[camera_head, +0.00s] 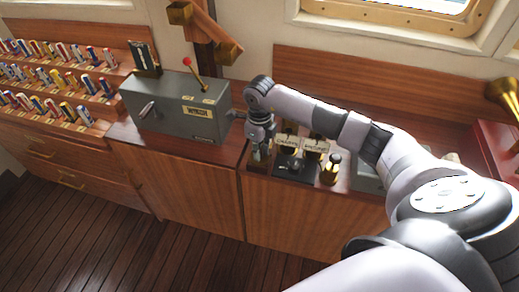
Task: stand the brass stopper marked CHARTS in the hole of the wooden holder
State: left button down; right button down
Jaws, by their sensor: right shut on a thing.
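My right gripper (261,148) points down at the front edge of the wooden counter. It is shut on a brass stopper (260,157), mostly hidden by the fingers; no marking on it can be read. I cannot tell whether the stopper is in a hole or just above the surface, and the wooden holder cannot be made out clearly there. To the right stand brass pieces with small pale tags (315,147), whose lettering is too small to read surely, by a dark block (289,163). Another brass stopper (331,171) stands upright farther right. My left gripper is out of view.
A grey metal box (178,108) with a red-knobbed lever stands left of the gripper. Racks of coloured flags (60,85) fill the far left. A brass horn (505,95) is at the right. My right arm covers much of the counter's right part.

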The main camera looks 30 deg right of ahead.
dwell(0.4)
jog(key=c, duration=1.4)
grip_release()
notch_tip(320, 180, up, 12)
